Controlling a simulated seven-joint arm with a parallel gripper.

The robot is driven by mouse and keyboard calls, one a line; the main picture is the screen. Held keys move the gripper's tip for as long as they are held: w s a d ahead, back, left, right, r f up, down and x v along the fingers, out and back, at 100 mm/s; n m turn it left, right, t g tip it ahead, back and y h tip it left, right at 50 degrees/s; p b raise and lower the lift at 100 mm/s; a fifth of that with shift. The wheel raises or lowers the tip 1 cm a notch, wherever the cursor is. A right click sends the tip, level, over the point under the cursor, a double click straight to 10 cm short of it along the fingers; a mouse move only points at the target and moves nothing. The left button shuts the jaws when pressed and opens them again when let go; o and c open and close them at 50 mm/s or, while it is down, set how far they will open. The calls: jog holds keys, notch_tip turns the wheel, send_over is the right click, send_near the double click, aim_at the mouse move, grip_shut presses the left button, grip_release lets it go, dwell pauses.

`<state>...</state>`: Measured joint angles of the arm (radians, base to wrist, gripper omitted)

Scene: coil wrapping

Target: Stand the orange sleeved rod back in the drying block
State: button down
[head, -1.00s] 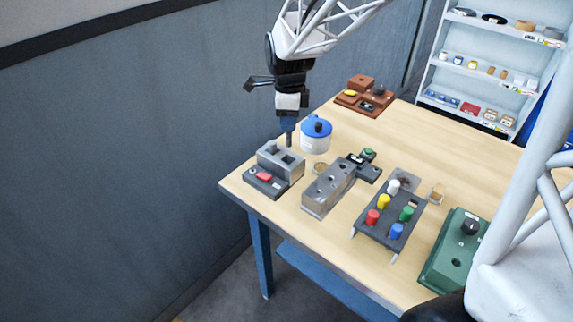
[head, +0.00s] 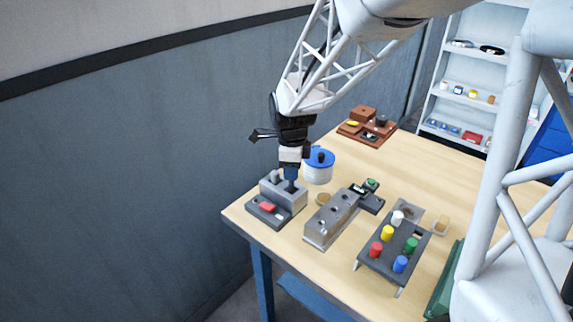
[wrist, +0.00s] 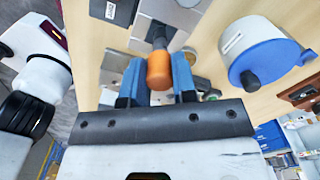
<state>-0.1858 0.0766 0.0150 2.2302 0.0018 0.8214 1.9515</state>
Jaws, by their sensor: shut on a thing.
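The orange sleeve (wrist: 158,70) of the rod is between the blue fingers of my gripper (wrist: 158,82) in the wrist view. A dark part of the rod (wrist: 159,40) extends beyond the sleeve toward a grey block. In the head view my gripper (head: 290,182) is low over the right part of a grey block with sockets (head: 298,200) at the table's left end, and it hides the rod. I cannot tell whether the rod's end is inside a socket. A long metal block with holes (head: 322,229) stands to the right; which block is the drying block is not marked.
A white pot with a blue lid (head: 318,169) stands close behind my gripper. A dark rack (head: 378,265) with several coloured caps is further right. A brown block set (head: 366,128) is at the back. The table's middle and back right are clear.

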aim_at(291, 193)
jog(key=shift+f, duration=0.45)
jog(key=shift+f, duration=1.85)
jog(key=shift+f, duration=0.1)
jog(key=c, duration=0.9)
grip_release()
jog(key=shift+r, duration=6.1)
